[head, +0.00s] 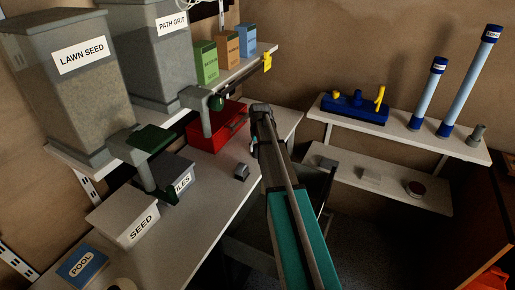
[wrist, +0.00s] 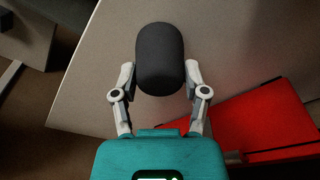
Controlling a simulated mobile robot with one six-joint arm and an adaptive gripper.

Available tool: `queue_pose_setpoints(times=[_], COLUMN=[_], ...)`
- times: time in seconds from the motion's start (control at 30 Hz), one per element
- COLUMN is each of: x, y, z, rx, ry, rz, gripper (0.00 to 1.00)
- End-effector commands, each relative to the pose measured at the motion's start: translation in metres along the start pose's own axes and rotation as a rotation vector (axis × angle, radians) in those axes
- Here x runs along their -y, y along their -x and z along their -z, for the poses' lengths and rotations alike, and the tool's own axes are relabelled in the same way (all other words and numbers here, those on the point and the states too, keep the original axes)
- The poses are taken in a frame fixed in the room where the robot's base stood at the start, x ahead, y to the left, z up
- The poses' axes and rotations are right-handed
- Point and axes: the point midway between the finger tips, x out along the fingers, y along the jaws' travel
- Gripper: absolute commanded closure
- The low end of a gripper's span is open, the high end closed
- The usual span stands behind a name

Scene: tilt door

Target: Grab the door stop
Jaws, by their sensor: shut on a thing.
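The door stop appears to be the dark grey, round-ended cylinder (wrist: 160,50) in the wrist view. My gripper (wrist: 160,78) has one pale finger on each side of it and is shut on its near part. Behind the cylinder is the pale bench top (wrist: 95,85); I cannot tell whether it still touches that surface. In the head view my arm reaches toward the far end of the bench, near the red box. The fingers and the held cylinder cannot be made out there.
The red box (head: 229,133) stands left of my arm and also shows in the wrist view (wrist: 265,120). The seed box (head: 123,218) is nearer. Large hoppers stand above on a shelf. Wall shelves (head: 400,130) are at right.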

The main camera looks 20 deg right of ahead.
Motion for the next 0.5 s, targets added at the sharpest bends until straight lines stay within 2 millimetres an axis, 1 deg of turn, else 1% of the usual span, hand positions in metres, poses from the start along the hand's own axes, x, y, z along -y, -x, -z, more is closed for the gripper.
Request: queue_pose_setpoints(times=[0.27, 0.4, 0.5], x=[0.0, 0.0, -0.004], y=[0.019, 0.032, 0.045], z=[0.003, 0.005, -0.004], rx=[0.0, 0.0, 0.0], ry=[0.0, 0.0, -0.001], rz=[0.0, 0.0, -0.001], gripper=[0.93, 0.93, 0.92])
